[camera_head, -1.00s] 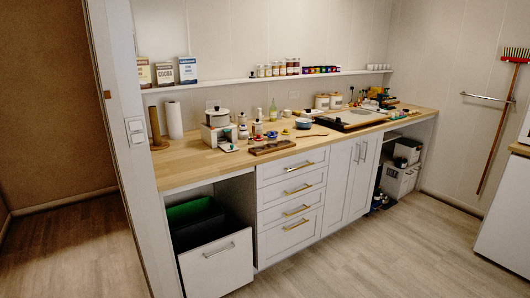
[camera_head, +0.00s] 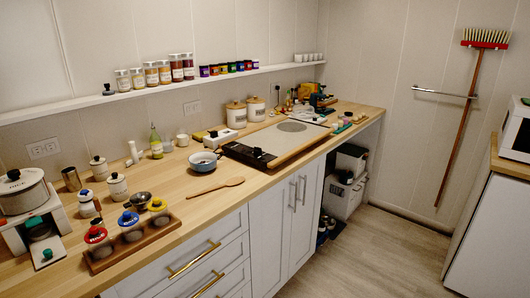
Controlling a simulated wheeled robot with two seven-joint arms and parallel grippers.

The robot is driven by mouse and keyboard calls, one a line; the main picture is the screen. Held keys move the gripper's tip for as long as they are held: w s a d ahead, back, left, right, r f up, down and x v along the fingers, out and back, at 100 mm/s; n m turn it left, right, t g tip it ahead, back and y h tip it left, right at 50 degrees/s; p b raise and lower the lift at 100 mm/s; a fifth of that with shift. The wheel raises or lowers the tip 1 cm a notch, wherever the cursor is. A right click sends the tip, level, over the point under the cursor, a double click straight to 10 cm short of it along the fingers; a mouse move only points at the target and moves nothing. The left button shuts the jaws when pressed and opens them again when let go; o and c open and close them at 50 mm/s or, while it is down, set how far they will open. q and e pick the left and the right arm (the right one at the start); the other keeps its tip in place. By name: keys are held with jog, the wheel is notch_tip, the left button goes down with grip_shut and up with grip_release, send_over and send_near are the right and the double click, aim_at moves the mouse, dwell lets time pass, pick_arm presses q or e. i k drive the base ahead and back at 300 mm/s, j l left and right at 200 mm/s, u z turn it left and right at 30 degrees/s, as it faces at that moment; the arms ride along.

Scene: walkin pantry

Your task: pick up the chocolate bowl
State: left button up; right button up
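I cannot tell for sure which thing is the chocolate bowl. Bowl-like things on the wooden counter are a small dark metal bowl (camera_head: 140,200) and a blue-grey pan (camera_head: 204,161) with a light inside. Small containers with a red top (camera_head: 95,235), a blue top (camera_head: 128,219) and a yellow top (camera_head: 157,205) stand at or on a wooden holder (camera_head: 150,237) with round hollows. Their contents are too small to make out. Neither of my grippers is in view.
A wooden spoon (camera_head: 216,187) lies near the counter's front edge. A white pot (camera_head: 22,190) on a stand is at the left. A hob (camera_head: 262,148) and white canisters (camera_head: 237,115) stand farther back. The floor (camera_head: 390,255) in front of the cabinets is clear.

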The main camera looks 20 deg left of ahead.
aim_at(204, 162)
jog(key=i+l+u, duration=0.1)
jog(key=i, duration=0.8)
